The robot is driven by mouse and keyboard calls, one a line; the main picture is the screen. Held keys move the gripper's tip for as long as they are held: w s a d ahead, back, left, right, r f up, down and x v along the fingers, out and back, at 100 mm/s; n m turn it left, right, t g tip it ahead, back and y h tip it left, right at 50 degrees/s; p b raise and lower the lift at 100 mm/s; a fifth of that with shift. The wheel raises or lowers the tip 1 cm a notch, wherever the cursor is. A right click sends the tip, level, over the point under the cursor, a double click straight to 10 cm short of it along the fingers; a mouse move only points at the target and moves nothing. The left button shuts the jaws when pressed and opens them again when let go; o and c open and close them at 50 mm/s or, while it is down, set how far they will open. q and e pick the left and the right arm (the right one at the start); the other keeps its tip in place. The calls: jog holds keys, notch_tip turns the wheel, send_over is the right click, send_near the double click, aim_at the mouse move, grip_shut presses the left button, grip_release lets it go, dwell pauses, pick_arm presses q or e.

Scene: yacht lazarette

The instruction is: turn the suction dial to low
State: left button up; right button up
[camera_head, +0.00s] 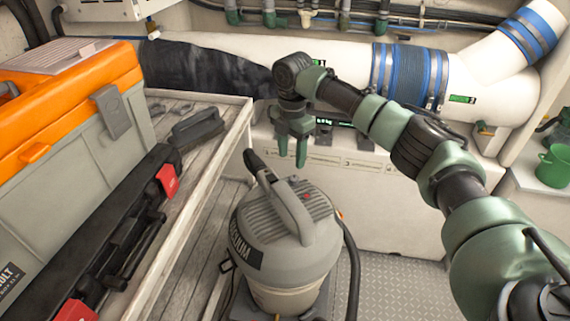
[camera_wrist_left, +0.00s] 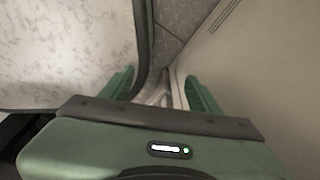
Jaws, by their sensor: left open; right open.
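A grey drum vacuum (camera_head: 282,262) stands on the floor in the middle of the head view, with a ribbed top, a carry handle (camera_head: 287,208) and a dark label on its side. A small red mark shows on its top beside the handle; I cannot make out a suction dial or its setting. My right gripper (camera_head: 292,155) points down, open and empty, over the far side of the vacuum; whether it touches is unclear. My left gripper (camera_wrist_left: 160,88) shows only in the left wrist view, open with nothing between its fingers.
An orange and grey toolbox (camera_head: 75,110) and a black case (camera_head: 105,240) sit on the bench (camera_head: 205,220) at left. A black hose runs down the vacuum's right side. White ducting (camera_head: 480,100) crosses the back. A green mug (camera_head: 553,166) stands at right.

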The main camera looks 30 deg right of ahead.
aim_at(294, 178)
jog(key=shift+s+d+f, duration=0.3)
jog(key=shift+s+f, duration=0.6)
jog(key=shift+f, duration=0.05)
notch_tip(294, 178, down, 3)
jog(key=shift+a+r, duration=0.15)
jog(key=shift+w+f, duration=0.25)
jog(key=shift+f, duration=0.85)
jog(key=shift+s, duration=0.1)
grip_shut()
pick_arm(q)
jog(key=s, duration=0.3)
jog(key=shift+s+r+p, duration=0.1)
jog(key=shift+r+p, duration=0.25)
